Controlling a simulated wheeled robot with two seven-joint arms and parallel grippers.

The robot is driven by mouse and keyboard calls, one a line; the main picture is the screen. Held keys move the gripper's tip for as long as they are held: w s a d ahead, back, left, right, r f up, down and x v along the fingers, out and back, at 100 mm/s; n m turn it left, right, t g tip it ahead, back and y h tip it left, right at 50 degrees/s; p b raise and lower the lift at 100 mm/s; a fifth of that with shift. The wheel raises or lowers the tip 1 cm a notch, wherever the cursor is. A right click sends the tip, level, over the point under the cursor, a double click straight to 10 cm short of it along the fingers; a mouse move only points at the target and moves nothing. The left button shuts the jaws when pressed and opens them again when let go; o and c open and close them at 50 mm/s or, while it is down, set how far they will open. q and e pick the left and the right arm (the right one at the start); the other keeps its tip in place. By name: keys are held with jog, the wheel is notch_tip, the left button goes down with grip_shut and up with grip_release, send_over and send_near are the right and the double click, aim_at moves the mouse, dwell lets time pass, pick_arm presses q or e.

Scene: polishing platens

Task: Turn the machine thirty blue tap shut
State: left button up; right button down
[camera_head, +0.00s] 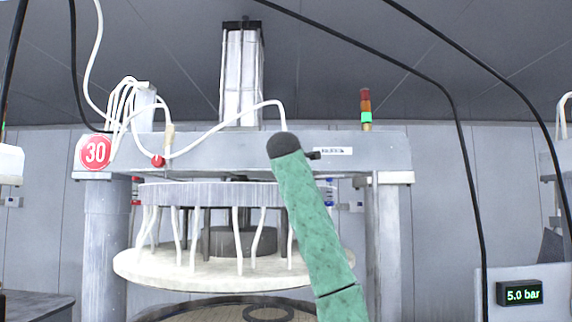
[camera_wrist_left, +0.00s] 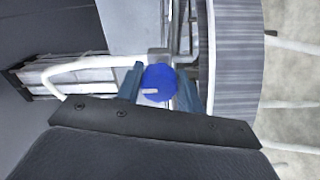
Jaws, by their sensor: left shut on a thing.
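The machine marked with a red 30 sign (camera_head: 95,151) fills the middle of the head view. In the left wrist view the round blue tap (camera_wrist_left: 160,78) has a small pale mark on its face. My left gripper (camera_wrist_left: 159,91) has one finger on each side of this tap and is shut on it. In the head view I cannot make out this gripper or the tap it holds. A green arm link of mine covers part of the machine there. My right gripper is in neither view.
In the wrist view a white hose (camera_wrist_left: 85,64) runs left of the tap, and a ribbed grey disc (camera_wrist_left: 232,60) stands close on its right. A pale round platen (camera_head: 190,272) hangs under the machine's head. A display (camera_head: 520,292) at lower right reads 5.0 bar. Black cables hang at right.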

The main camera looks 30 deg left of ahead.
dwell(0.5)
pick_arm(q)
jog(key=o, duration=1)
jog(key=shift+s, duration=0.15)
jog(key=b+v, duration=0.3)
jog(key=v, duration=0.4)
jog(key=shift+s+b, duration=0.35)
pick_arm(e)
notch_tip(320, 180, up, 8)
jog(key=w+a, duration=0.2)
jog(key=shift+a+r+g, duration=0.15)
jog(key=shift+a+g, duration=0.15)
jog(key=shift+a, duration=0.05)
pick_arm(q)
jog(key=shift+d, duration=0.15)
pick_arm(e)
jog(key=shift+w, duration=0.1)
